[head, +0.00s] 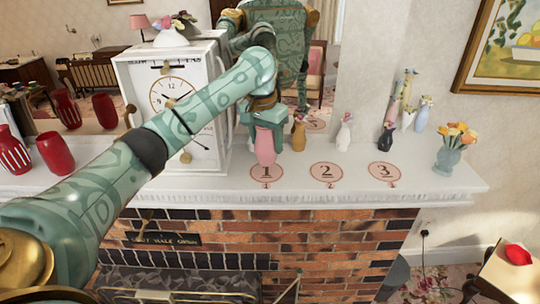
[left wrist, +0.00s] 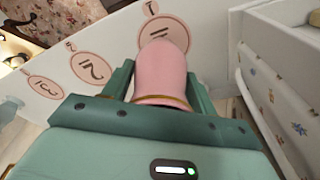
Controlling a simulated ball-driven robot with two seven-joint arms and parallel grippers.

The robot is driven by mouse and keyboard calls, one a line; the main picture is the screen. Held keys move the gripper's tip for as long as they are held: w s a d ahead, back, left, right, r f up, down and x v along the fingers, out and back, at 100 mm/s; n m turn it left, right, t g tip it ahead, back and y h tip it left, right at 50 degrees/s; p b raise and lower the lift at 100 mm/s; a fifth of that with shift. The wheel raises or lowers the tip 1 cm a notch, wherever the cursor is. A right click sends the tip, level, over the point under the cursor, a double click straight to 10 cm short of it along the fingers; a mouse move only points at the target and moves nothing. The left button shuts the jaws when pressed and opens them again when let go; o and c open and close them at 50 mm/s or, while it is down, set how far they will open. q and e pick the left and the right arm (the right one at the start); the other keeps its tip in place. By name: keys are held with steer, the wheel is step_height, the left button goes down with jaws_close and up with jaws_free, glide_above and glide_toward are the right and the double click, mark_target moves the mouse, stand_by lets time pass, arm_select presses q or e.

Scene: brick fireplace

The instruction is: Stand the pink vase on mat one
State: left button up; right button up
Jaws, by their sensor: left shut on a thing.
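The pink vase (head: 265,147) is in my left gripper (head: 264,124), whose fingers are shut on it from both sides. In the head view it looks upright, its lower end overlapping the back edge of mat one (head: 267,173). In the left wrist view the vase (left wrist: 161,75) covers part of mat one (left wrist: 166,30). I cannot tell whether its base touches the mat or hangs just above it. My right gripper is not in view.
Mat two (head: 327,172) and mat three (head: 385,171) lie bare to the right. An ochre vase (head: 299,134), a white vase (head: 344,134) and a black vase (head: 386,138) stand behind. A white clock (head: 200,150) is close on the left; a flower vase (head: 449,156) stands right.

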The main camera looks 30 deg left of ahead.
mark_target(267, 150)
arm_select(q)
steer(key=f, duration=0.1)
steer(key=f+b, duration=0.1)
steer(key=f, duration=0.1)
steer(key=shift+w+a+f, duration=0.2)
steer(key=shift+w+f, duration=0.1)
steer(key=shift+f, duration=0.1)
steer(key=shift+s, duration=0.1)
steer(key=o, duration=1.1)
steer(key=shift+f, duration=0.2)
steer(key=shift+r, duration=0.1)
steer(key=r+p, duration=0.1)
steer(key=r, duration=0.3)
steer(key=s+r+p, duration=0.1)
steer(key=r, duration=0.3)
steer(key=r+p, duration=0.1)
steer(key=r, duration=0.3)
steer(key=shift+s+r+p, duration=0.1)
steer(key=shift+s+p, duration=0.1)
steer(key=shift+p, duration=0.15)
